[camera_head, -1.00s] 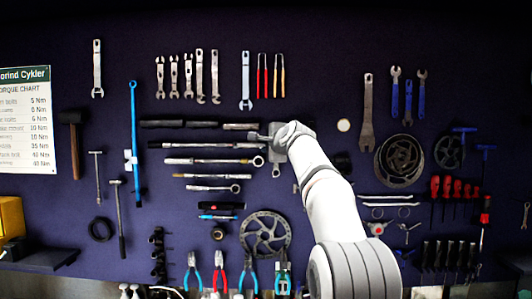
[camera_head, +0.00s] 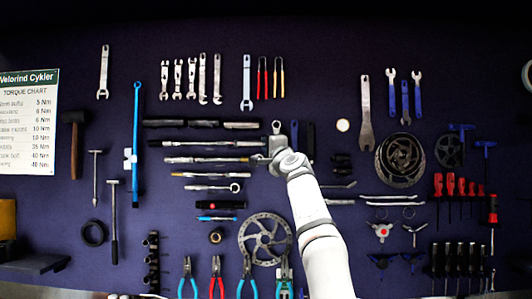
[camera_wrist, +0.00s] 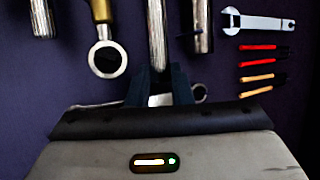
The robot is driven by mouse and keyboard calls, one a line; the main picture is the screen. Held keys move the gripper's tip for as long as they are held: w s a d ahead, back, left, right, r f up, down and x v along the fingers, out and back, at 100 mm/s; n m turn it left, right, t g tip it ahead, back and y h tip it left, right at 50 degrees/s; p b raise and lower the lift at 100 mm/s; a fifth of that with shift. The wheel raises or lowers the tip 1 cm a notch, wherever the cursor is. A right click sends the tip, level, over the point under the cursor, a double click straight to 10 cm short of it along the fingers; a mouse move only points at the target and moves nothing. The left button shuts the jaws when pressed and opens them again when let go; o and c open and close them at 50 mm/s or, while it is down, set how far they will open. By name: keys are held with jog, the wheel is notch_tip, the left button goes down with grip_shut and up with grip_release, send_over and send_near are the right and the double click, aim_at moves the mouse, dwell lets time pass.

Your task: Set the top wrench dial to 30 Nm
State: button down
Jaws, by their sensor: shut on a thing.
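Several wrenches hang level in a stack on the dark wall. The top wrench (camera_head: 200,143) is a long silver bar with a dark handle; its right end is near my gripper. My gripper (camera_head: 260,158) reaches the right ends of the stack in the head view. In the wrist view my gripper (camera_wrist: 158,88) has its dark fingers shut around a shiny shaft (camera_wrist: 157,35), which appears to be the top wrench. A ring-ended wrench with a gold part (camera_wrist: 107,58) hangs beside it, apart from the fingers. The dial's marks and setting are too small to read.
Black-handled bars (camera_head: 200,124) hang just above. A combination wrench (camera_head: 246,85) and red-handled tools (camera_head: 262,78) hang higher. A torque chart (camera_head: 28,120) is at left.

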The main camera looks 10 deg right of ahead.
jog(key=shift+w+f+t+b, duration=0.1)
jog(key=shift+f+t+b, duration=0.05)
jog(key=shift+t+b, duration=0.25)
dwell(0.4)
jog(key=c, duration=1.3)
grip_release()
jog(key=shift+r+p, duration=0.25)
jog(key=shift+p, duration=0.1)
jog(key=s+d+r+m+g+h+p, duration=0.25)
jog(key=s+g+p, duration=0.5)
jog(key=p, duration=0.55)
jog(key=s+a+f+n+g+b, duration=0.1)
jog(key=s+f+n+g+b, duration=0.1)
jog(key=s+f, duration=0.3)
jog(key=s+a+f+n+g+b, duration=0.1)
jog(key=s+f, duration=0.4)
jog(key=f, duration=0.6)
jog(key=s+a+f+n+g+b, duration=0.1)
jog(key=s+f+n+g+b, duration=0.1)
jog(key=s+f, duration=0.4)
notch_tip(320, 180, down, 3)
jog(key=shift+a+f+n+g+b, duration=0.15)
jog(key=shift+n+g+b, duration=0.3)
jog(key=shift+n, duration=0.5)
